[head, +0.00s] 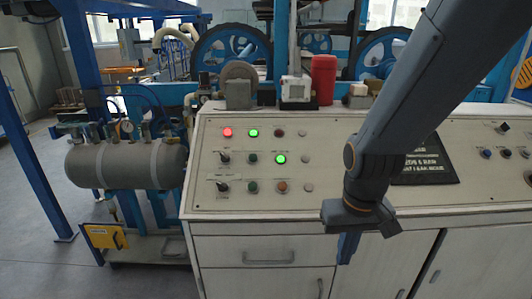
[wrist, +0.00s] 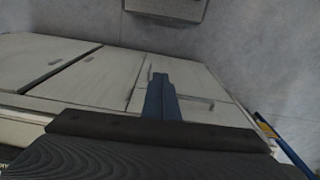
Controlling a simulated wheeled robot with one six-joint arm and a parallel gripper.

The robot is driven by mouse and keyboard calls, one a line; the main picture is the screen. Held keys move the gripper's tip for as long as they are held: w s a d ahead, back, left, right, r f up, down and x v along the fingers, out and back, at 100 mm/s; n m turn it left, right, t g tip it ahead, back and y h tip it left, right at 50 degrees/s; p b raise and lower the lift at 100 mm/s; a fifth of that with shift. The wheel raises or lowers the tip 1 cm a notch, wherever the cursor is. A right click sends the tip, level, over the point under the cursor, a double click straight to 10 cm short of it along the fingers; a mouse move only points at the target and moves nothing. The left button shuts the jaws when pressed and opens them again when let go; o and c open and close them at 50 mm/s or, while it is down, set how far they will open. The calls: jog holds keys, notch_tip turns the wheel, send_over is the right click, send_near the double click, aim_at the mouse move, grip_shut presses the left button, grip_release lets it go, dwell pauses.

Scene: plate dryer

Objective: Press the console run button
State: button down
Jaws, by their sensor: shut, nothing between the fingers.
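The console (head: 320,200) is a cream cabinet with a sloped panel of small lamps, buttons and switches. On its left part a red lamp (head: 227,132) and two green ones, an upper green lamp (head: 253,133) and a lower green lamp (head: 280,158), are lit. I cannot tell which button is the run button; labels are too small to read. My gripper (head: 346,250) is shut and empty, pointing down in front of the console's front edge, right of the lamps. In the wrist view its blue fingers (wrist: 160,95) lie together over the cabinet doors.
A black sign (head: 425,165) lies on the panel behind my arm, with more knobs (head: 487,153) to the right. A red canister (head: 323,80) and a white box (head: 295,90) stand on top at the back. A grey tank (head: 125,165) stands left of the console.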

jog(key=shift+s, duration=0.1)
jog(key=m+t+y+p, duration=0.4)
jog(key=m+t+p, duration=0.5)
jog(key=m, duration=0.4)
send_near(253, 158)
jog(key=s+d+b, duration=0.1)
jog(key=s+d, duration=0.2)
jog(key=d, duration=0.1)
jog(key=w+a+r+m+t+y+p, duration=0.1)
jog(key=w+a+r+m+t+y, duration=0.1)
jog(key=w+a+r+m, duration=0.1)
jog(key=a+r+m, duration=0.1)
jog(key=a+r, duration=0.1)
jog(key=a, duration=0.1)
jog(key=shift+a+r+t+y, duration=0.2)
jog(key=shift+t+y, duration=0.1)
jog(key=shift+t, duration=0.1)
jog(key=shift+f, duration=0.1)
jog(key=w+f+b, duration=0.1)
jog(key=f+b, duration=0.1)
jog(key=w+f+b, duration=0.1)
jog(key=f+b, duration=0.1)
jog(key=w+f+b, duration=0.2)
jog(key=shift+d+f, duration=0.1)
jog(key=shift+f, duration=0.2)
jog(key=shift+w+f, duration=0.25)
jog(key=shift+f, duration=0.2)
